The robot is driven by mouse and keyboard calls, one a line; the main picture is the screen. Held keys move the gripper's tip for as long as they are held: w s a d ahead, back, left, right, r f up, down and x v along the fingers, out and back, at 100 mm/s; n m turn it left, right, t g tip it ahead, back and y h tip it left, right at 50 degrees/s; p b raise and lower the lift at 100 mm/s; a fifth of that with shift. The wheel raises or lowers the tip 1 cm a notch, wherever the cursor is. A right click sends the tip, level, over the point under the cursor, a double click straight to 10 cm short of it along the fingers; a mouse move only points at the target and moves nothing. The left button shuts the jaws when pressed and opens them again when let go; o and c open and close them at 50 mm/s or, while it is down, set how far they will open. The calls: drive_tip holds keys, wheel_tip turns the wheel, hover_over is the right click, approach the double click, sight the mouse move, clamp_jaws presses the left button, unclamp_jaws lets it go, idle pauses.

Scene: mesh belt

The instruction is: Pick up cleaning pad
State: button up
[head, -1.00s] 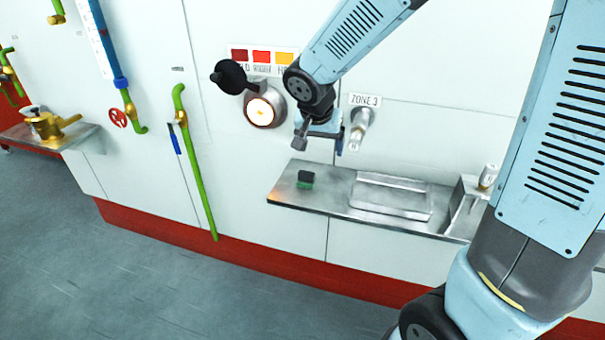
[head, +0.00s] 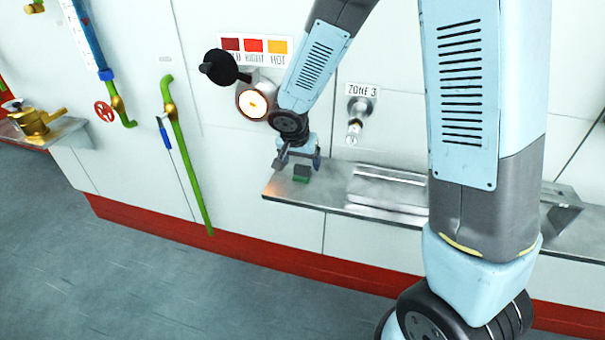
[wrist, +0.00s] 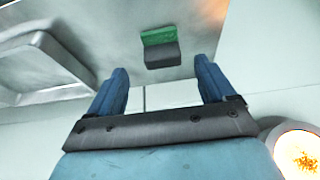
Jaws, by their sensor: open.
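The cleaning pad (head: 302,174) is a small block with a dark grey top and a green lower part. It lies on the left part of the metal shelf (head: 335,206). In the wrist view the pad (wrist: 160,50) shows green and dark grey, beyond the fingertips and roughly between their lines. My gripper (head: 298,163) is just above the pad in the head view. In the wrist view my gripper (wrist: 162,83) has its two blue fingers wide apart with nothing between them.
A shallow metal tray (head: 388,188) sits on the shelf right of the pad. A glowing round port (head: 252,103) with a black cover (head: 220,68) is on the wall near my arm. A nozzle (head: 356,118) under the ZONE 3 sign juts out to the right.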

sight(302, 166)
drive_tip(key=shift+w+x, duration=0.1)
drive_tip(key=shift+x, duration=1.35)
drive_tip(key=shift+w+x, duration=0.15)
drive_tip(key=shift+x, duration=1.25)
drive_tip(key=shift+a, duration=0.15)
drive_tip(key=shift+r, duration=0.1)
drive_tip(key=c, duration=1.1)
drive_tip(key=shift+o, duration=0.2)
drive_tip(key=shift+r, duration=0.4)
wheel_tip(302, 166, up, 3)
drive_tip(key=shift+f, duration=0.2)
drive_tip(key=s+r, duration=0.9)
drive_tip(key=s, duration=0.5)
drive_tip(key=shift+d+r, duration=0.25)
drive_tip(key=shift+r, duration=0.05)
